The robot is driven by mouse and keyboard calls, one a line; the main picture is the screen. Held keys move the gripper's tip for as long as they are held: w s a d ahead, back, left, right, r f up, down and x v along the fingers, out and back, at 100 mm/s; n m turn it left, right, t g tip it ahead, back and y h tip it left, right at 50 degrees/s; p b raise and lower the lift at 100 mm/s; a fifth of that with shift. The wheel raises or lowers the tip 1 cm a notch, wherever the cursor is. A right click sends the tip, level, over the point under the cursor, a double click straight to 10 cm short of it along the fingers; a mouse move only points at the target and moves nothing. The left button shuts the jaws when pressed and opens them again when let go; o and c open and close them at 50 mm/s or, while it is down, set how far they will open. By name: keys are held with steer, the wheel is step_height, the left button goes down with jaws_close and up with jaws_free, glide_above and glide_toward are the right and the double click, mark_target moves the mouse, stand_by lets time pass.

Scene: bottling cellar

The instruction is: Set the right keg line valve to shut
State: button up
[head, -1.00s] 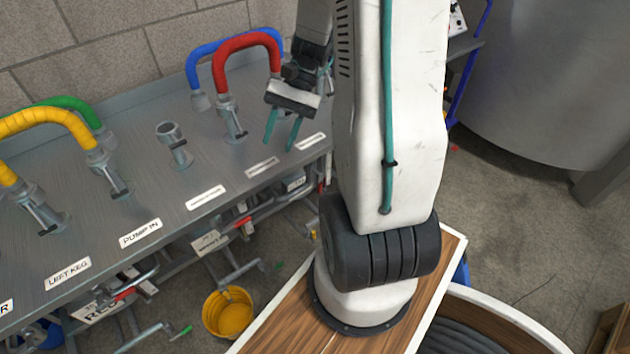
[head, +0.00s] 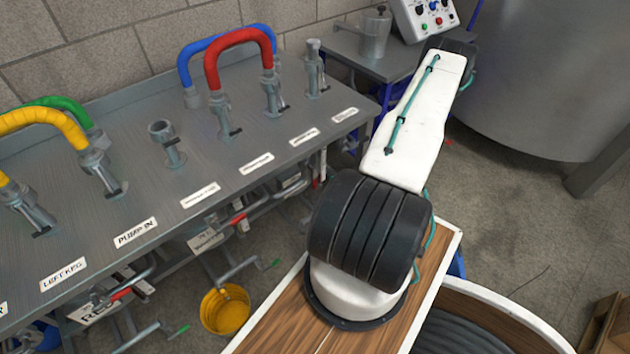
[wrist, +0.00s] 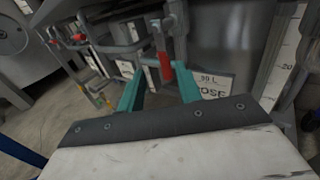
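Valves with red handles sit on the pipework under the bench; in the head view one red handle (head: 238,218) is by a hanging plate and another red handle (head: 121,294) is further left. I cannot tell which one is the right keg line valve. In the wrist view my gripper (wrist: 160,76) has its two teal fingers apart, with nothing seen held. A red valve handle (wrist: 166,67) hangs upright on a pipe and shows in the gap between the fingers; I cannot tell how far beyond them it is. My gripper is out of the head view.
The steel bench (head: 225,150) carries a red hose (head: 240,38), a blue hose (head: 187,65), a yellow hose (head: 45,117) and upright pipe stubs. A yellow bucket (head: 225,310) stands on the floor. A sign ending "OSE" (wrist: 213,87) hangs near the fingers.

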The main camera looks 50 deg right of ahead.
mark_target(315, 179)
steer(key=shift+m+h, duration=0.3)
steer(key=x, duration=0.7)
steer(key=shift+w+f, duration=0.25)
steer(key=shift+f, duration=0.05)
steer(key=shift+d, duration=0.15)
jaws_close()
